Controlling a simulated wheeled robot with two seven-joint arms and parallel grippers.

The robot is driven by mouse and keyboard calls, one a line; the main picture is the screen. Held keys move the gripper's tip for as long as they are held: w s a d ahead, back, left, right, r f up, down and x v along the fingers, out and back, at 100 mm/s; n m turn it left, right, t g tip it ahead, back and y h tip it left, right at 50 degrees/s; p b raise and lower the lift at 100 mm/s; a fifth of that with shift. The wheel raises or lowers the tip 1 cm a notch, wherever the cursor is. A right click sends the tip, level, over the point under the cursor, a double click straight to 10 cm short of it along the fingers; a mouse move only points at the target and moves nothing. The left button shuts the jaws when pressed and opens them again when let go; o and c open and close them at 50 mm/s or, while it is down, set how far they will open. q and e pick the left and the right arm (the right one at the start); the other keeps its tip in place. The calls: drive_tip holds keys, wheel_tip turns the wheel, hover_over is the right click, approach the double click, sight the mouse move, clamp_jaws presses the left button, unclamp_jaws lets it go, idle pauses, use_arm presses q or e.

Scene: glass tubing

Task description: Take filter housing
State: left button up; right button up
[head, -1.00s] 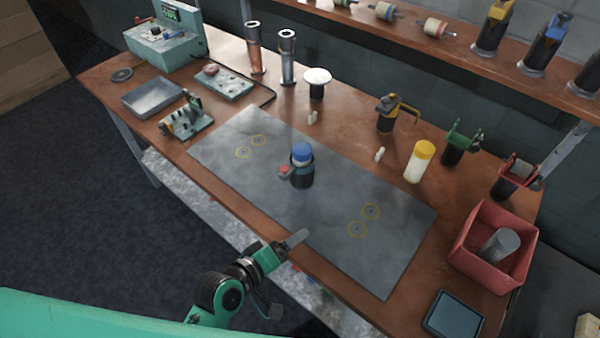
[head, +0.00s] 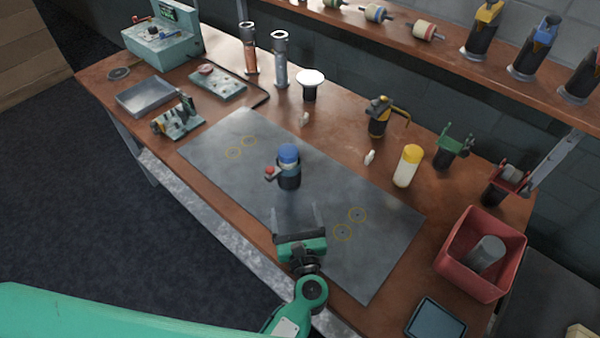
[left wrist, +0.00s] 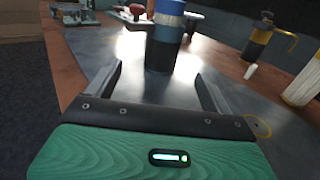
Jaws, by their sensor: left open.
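A dark cylinder with a blue top and a red knob at its left side, which looks like the filter housing (head: 289,180), stands upright on the grey mat (head: 225,175). The housing also shows in the left wrist view (left wrist: 163,50), ahead of the fingers, with its top cut off by the frame. My left gripper (head: 300,212) is open and empty over the mat, on the near side of the housing and apart from it. In the left wrist view, its two fingers (left wrist: 160,82) point toward the housing, one to either side of it. My right gripper is not in view.
A white bottle with a yellow cap (head: 407,168) and a yellow-topped dark canister (head: 378,122) stand behind the mat. A red bin (head: 451,257) holding a grey cylinder is at the right. A metal tray (head: 145,96) is at the left. The mat around the housing is mostly clear.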

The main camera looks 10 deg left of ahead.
sight(291, 178)
use_arm(q)
drive_tip(key=shift+w+d, duration=0.8)
drive_tip(key=shift+w, duration=0.15)
drive_tip(key=shift+w+a+p, duration=0.45)
drive_tip(key=shift+w+a, duration=0.2)
drive_tip(key=shift+w, duration=0.15)
drive_tip(key=x, duration=0.4)
drive_tip(key=shift+a, duration=0.45)
drive_tip(key=shift+w+d+p, duration=0.1)
drive_tip(key=shift+w+p, duration=0.2)
drive_tip(key=shift+w, duration=0.1)
drive_tip(key=shift+w+a+r+p, duration=0.1)
drive_tip(key=shift+w+a+p, duration=0.1)
drive_tip(key=shift+w, duration=0.2)
drive_tip(key=shift+w+a+r+p, duration=0.15)
drive_tip(key=shift+w+a+p, duration=0.05)
drive_tip(key=shift+w, duration=0.25)
drive_tip(key=x, duration=0.3)
drive_tip(key=shift+w+d+f, duration=0.1)
drive_tip(key=shift+w, duration=0.2)
drive_tip(key=shift+c, duration=0.4)
drive_tip(key=c, duration=1.1)
drive_tip(key=shift+o, duration=0.2)
drive_tip(key=shift+p, duration=0.3)
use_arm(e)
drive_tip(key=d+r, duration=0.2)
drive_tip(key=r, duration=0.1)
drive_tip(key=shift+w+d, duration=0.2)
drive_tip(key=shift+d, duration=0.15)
